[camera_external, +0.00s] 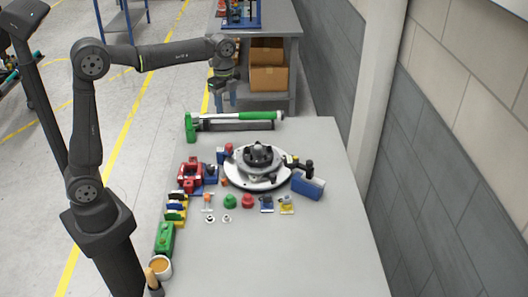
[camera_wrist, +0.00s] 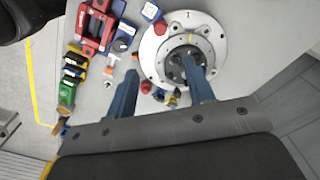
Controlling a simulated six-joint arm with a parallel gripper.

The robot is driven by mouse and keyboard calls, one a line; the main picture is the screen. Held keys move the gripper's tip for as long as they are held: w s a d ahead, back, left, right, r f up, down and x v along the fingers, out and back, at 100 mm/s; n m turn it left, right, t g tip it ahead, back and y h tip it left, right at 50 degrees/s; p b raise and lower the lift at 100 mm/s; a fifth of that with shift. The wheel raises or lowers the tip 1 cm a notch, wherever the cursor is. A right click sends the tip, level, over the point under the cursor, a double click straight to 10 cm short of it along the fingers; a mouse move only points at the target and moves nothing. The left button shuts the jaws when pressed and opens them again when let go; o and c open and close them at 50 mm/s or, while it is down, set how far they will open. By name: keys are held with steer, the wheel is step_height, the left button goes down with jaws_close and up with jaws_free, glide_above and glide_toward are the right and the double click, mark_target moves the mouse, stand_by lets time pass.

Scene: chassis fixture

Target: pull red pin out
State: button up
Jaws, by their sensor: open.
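My gripper (camera_external: 225,102) is open and empty, high above the far end of the table. In the wrist view its two blue fingers (camera_wrist: 161,65) stand apart, with the round fixture behind them. The round chassis fixture (camera_external: 258,168) has a white plate and a dark hub; it also shows in the wrist view (camera_wrist: 157,54). Small red parts are around it: a red knob (camera_external: 247,201) in front, and a red-and-blue piece (camera_external: 228,149) at its back left. A small orange-red piece (camera_external: 225,182) is at its left edge. I cannot tell which is the red pin.
A red clamp-like block (camera_external: 191,174) stands left of the fixture, and a blue block (camera_external: 308,186) to its right. A green-and-grey tool (camera_external: 235,121) lies along the back. Several small parts lie in front; the near table (camera_external: 285,255) is clear.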

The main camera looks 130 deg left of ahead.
mark_target(229, 145)
step_height(229, 145, down, 17)
steer(key=shift+f, duration=0.15)
stand_by(0.4)
